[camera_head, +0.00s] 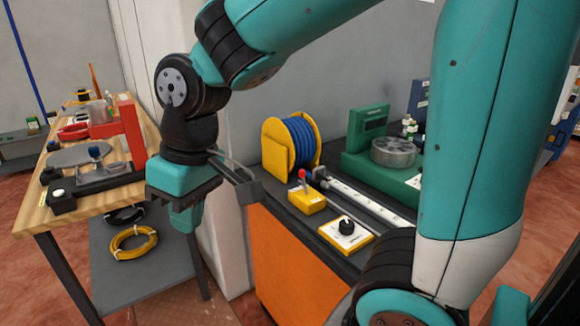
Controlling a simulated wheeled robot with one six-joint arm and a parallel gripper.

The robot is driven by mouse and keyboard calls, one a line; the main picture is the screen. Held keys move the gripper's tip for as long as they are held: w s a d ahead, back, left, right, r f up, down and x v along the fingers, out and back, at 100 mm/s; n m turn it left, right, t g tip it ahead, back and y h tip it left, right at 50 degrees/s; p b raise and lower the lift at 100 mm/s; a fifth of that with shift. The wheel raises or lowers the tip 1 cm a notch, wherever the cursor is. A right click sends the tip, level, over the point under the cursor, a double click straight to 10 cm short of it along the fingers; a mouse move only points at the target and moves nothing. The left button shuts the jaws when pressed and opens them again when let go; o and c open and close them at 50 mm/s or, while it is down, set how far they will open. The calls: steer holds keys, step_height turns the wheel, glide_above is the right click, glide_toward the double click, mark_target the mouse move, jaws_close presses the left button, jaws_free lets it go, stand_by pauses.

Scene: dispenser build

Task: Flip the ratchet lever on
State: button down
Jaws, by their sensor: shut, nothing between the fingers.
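A small yellow box (307,202) with a short red-tipped lever (302,175) sits near the front edge of the dark bench top; it looks like the ratchet lever. The lever stands nearly upright, leaning slightly left. I cannot tell which position counts as on. My gripper (184,218) points down to the left of the lever, clear of the bench's front side. It is shut and empty, apart from the lever. No part of the lever box is hidden by my arm.
A yellow reel of blue hose (290,145) stands behind the lever. A ruled rail (360,198) and a white-topped box with a black knob (346,232) lie to its right. A green machine (365,150) stands farther back. A wooden table (50,215) is at left.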

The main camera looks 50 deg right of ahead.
steer(key=w+d+m+h+p, duration=0.3)
steer(key=w+d+m+h, duration=0.45)
steer(key=w+d, duration=1.25)
steer(key=w+d+f+m+g+p, duration=0.1)
steer(key=d+f+m+g, duration=0.1)
steer(key=d+m, duration=0.4)
steer(key=w+d+f+m+g+p, duration=0.2)
steer(key=d+f+m, duration=0.3)
steer(key=d, duration=0.3)
steer(key=shift+d+m+g+h, duration=0.3)
steer(key=shift+m+g+h, duration=0.15)
steer(key=shift+g, duration=0.05)
steer(key=shift+f, duration=0.1)
steer(key=p, duration=0.2)
glide_toward(304, 183)
steer(key=w+d+f, duration=0.2)
steer(key=d+f, duration=0.2)
steer(key=shift+s, duration=0.4)
